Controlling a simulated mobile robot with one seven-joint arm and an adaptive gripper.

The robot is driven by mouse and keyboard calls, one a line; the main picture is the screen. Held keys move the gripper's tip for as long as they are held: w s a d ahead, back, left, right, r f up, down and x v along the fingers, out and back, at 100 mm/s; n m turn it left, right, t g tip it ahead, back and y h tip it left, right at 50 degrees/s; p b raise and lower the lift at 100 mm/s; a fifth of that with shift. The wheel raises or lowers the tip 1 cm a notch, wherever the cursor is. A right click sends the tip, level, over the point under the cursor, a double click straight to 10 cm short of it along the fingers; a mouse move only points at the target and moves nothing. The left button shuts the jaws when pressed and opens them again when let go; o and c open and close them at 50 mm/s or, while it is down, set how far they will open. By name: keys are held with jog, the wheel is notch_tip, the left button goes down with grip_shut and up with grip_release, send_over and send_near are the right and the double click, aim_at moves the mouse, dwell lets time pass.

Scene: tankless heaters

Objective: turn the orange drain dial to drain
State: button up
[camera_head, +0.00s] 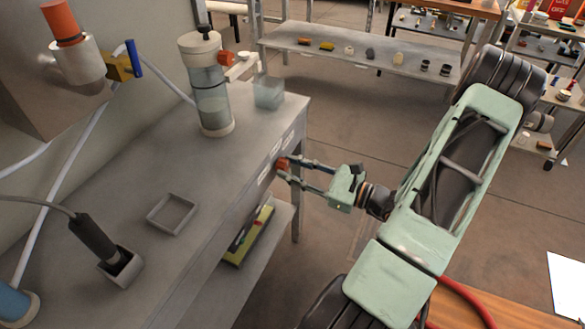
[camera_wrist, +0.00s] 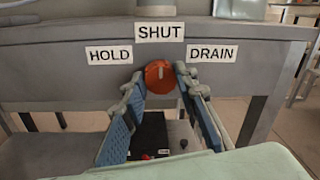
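The orange drain dial (camera_wrist: 159,76) is on the front edge of the grey bench. Labels surround it: HOLD (camera_wrist: 110,54) to its left, SHUT (camera_wrist: 160,32) above and DRAIN (camera_wrist: 212,52) to its right. A small light mark shows on the dial's face, but I cannot tell which label it points at. My gripper (camera_wrist: 160,80) is open, with one fingertip at each side of the dial and what looks like a narrow gap on both sides. In the head view the dial (camera_head: 283,164) sits between the tips of my gripper (camera_head: 287,168).
On the bench (camera_head: 150,155) stand a clear cylinder (camera_head: 210,95) with an orange valve, a translucent box (camera_head: 269,92), an empty square tray (camera_head: 172,214) and a dark probe in a holder (camera_head: 120,265). A lower shelf (camera_head: 258,255) lies below. A bench leg stands behind my gripper.

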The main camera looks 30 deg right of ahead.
jog(key=c, duration=0.3)
jog(key=shift+r+p, duration=0.1)
jog(key=shift+p, duration=0.25)
jog(key=shift+r+m+p, duration=0.1)
jog(key=shift+m+p, duration=0.85)
jog(key=shift+m, duration=0.05)
jog(key=m+p, duration=0.2)
jog(key=shift+m, duration=0.3)
jog(key=m+p, duration=0.3)
jog(key=m, duration=0.1)
jog(key=shift+d+g, duration=0.1)
jog(key=shift+g, duration=0.2)
jog(key=shift+m+p, duration=0.75)
jog(key=shift+m, duration=0.75)
jog(key=shift+f, duration=0.2)
